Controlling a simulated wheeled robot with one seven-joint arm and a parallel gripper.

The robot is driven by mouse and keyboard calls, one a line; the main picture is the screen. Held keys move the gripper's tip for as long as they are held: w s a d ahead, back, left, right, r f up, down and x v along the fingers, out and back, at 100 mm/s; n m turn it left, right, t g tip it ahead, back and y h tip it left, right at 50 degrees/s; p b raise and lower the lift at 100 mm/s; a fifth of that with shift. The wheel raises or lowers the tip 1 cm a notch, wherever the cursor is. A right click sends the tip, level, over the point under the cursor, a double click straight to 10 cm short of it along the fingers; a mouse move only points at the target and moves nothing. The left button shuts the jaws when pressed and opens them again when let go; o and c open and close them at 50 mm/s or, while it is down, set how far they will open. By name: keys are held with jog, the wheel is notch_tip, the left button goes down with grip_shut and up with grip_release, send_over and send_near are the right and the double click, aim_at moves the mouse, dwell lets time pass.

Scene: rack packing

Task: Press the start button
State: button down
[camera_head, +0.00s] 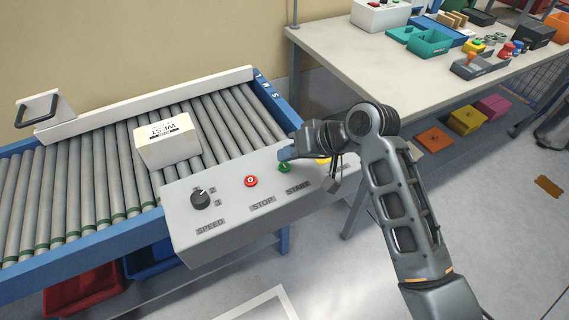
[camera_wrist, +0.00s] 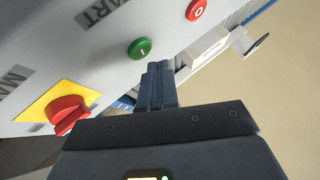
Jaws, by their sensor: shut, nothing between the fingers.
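The green start button (camera_head: 284,168) is on the sloped grey control panel (camera_head: 228,226), above the START label. It also shows in the wrist view (camera_wrist: 139,48), up and to the left of my fingertips. My gripper (camera_head: 286,154) is shut and empty, with its fingertips just behind the green button in the head view. In the wrist view my gripper (camera_wrist: 158,68) points toward the panel, close to the button. I cannot tell whether the fingertips touch it.
A red stop button (camera_head: 250,181) and a black speed knob (camera_head: 201,200) are left of the start button. A red switch on yellow (camera_wrist: 68,112) is on its other side. A white box (camera_head: 167,140) sits on the roller conveyor (camera_head: 113,165). A table (camera_head: 375,62) holds bins.

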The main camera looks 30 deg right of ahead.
aim_at(289, 167)
jog(key=shift+r+p, duration=1.8)
jog(key=shift+r, duration=0.7)
